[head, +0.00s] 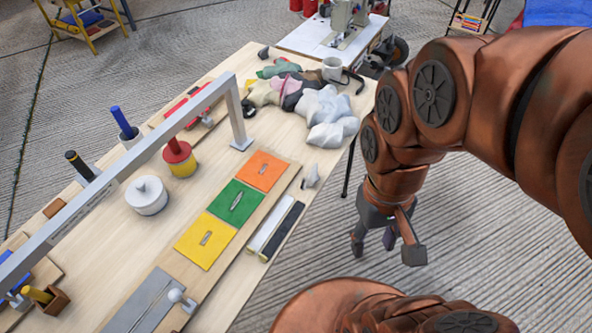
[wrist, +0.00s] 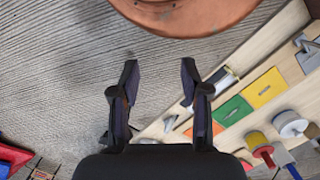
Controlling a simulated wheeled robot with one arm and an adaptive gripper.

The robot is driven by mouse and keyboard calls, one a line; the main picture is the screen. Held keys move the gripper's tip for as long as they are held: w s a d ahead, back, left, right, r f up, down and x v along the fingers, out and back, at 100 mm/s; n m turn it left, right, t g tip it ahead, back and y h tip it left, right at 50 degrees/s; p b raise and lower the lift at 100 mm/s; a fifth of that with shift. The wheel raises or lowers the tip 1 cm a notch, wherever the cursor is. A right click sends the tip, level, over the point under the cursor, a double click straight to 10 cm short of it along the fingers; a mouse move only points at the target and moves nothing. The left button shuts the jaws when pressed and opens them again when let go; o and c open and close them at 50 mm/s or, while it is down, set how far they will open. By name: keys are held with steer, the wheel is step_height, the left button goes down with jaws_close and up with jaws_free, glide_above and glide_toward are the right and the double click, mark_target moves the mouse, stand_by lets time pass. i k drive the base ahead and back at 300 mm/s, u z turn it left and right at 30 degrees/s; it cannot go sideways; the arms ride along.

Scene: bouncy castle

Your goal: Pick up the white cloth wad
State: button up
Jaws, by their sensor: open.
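A crumpled white cloth wad (head: 322,103) lies at the far right part of the wooden table (head: 120,238) in the head view, in a pile with other cloths. Its lower lobe, near the table's right edge, may be a separate wad; I cannot tell. My gripper (head: 385,246) hangs off the table's right side, over the floor, pointing down. It is open and empty, nearer to me than the cloth and apart from it. The wrist view shows the open fingers (wrist: 159,82) over floor and table edge. The white cloth does not show there.
A grey raised bar (head: 150,145) spans the table. Orange, green and yellow plates (head: 234,203) lie in front. A sewing machine (head: 343,22) stands behind.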

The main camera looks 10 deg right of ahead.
mark_target(311, 179)
steer(key=u, duration=0.1)
steer(key=k, duration=1.3)
steer(key=u, duration=0.6)
steer(key=i, duration=1)
steer(key=u, duration=0.35)
